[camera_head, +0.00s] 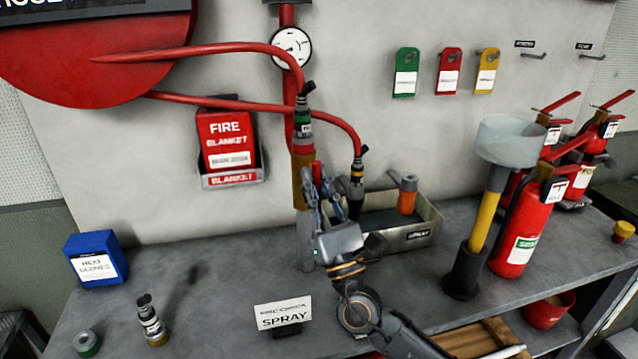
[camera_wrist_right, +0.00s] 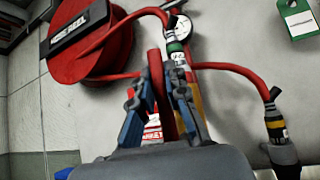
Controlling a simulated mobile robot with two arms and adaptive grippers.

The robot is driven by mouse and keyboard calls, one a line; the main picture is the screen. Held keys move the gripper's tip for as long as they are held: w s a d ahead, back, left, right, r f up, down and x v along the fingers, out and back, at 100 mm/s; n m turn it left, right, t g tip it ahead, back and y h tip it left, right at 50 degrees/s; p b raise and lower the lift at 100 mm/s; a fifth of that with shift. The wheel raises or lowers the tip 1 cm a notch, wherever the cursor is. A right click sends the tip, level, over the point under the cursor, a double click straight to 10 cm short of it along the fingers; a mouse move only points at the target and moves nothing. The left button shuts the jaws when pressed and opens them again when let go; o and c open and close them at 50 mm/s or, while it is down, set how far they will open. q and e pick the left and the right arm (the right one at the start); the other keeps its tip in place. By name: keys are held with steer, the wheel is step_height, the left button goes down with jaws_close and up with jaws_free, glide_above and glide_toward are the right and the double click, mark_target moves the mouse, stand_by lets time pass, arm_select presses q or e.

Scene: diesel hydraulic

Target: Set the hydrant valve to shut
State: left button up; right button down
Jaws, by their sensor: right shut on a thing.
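The hydrant is a vertical standpipe with a red upper pipe, a round white gauge (camera_head: 291,47) and a brass-coloured valve body (camera_head: 301,185). A red valve lever (camera_head: 318,172) stands roughly upright beside the brass body, partly hidden by my gripper. My right gripper (camera_head: 324,190) is at the lever, in front of the pipe. In the right wrist view, the red lever (camera_wrist_right: 160,85) stands between the two blue-grey fingers (camera_wrist_right: 162,110), which are shut on it. The brass body (camera_wrist_right: 192,96) is just behind. My left gripper is not in view.
Red hoses (camera_head: 220,50) run from the reel (camera_head: 90,60) past the pipe. A grey tray (camera_head: 408,236) with nozzles stands right of the gripper. A SPRAY sign (camera_head: 283,314) stands in front. Red extinguishers (camera_head: 520,235) crowd the right. The bench is mostly clear at left centre.

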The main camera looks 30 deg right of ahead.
steer(key=shift+d+r+h, duration=0.1)
steer(key=shift+r+h, duration=0.15)
steer(key=shift+h, duration=0.05)
steer(key=c, duration=1.5)
jaws_free()
steer(key=shift+o, duration=0.8)
steer(key=shift+w+f, duration=0.1)
steer(key=shift+f, duration=0.05)
steer(key=shift+f, duration=0.25)
steer(key=v, duration=1.1)
steer(key=shift+s, duration=0.4)
steer(key=shift+f, duration=0.1)
